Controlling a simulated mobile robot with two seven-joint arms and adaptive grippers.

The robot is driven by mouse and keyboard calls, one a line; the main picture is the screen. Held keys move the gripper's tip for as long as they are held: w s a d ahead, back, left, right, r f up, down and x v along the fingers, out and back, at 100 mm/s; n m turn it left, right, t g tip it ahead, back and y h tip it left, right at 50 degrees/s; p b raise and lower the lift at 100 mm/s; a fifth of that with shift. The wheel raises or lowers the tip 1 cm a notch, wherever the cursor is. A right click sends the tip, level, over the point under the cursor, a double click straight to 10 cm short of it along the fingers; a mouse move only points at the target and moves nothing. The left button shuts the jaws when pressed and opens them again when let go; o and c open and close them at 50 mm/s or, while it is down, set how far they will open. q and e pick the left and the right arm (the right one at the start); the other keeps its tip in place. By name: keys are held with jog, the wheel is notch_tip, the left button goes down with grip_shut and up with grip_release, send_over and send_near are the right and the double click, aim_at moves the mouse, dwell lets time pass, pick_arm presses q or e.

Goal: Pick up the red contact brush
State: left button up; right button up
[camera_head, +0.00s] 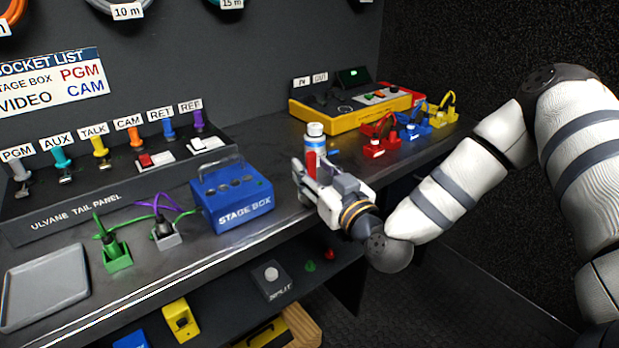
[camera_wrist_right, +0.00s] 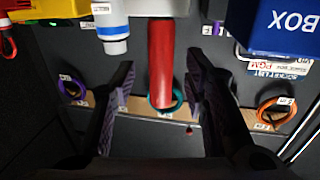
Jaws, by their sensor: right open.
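The red contact brush (camera_wrist_right: 161,62) shows in the right wrist view as a red cylinder between the fingers of my right gripper (camera_wrist_right: 160,82), with a gap on each side. In the head view a red piece that looks like it (camera_head: 311,163) shows at the right gripper (camera_head: 307,178), over the bench's front part; the gripper hides much of it. My right gripper is open and holds nothing. My left gripper is not in view.
A white and blue bottle (camera_head: 315,132) stands close beside the brush. The blue stage box (camera_head: 232,197) is to the left, and a yellow console (camera_head: 352,110) is behind to the right. Red, blue and yellow plugs stand at right. A lower shelf (camera_head: 225,318) lies under the bench.

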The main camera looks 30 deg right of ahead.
jog(key=shift+w+d+f, duration=0.1)
jog(key=shift+w, duration=0.7)
grip_shut()
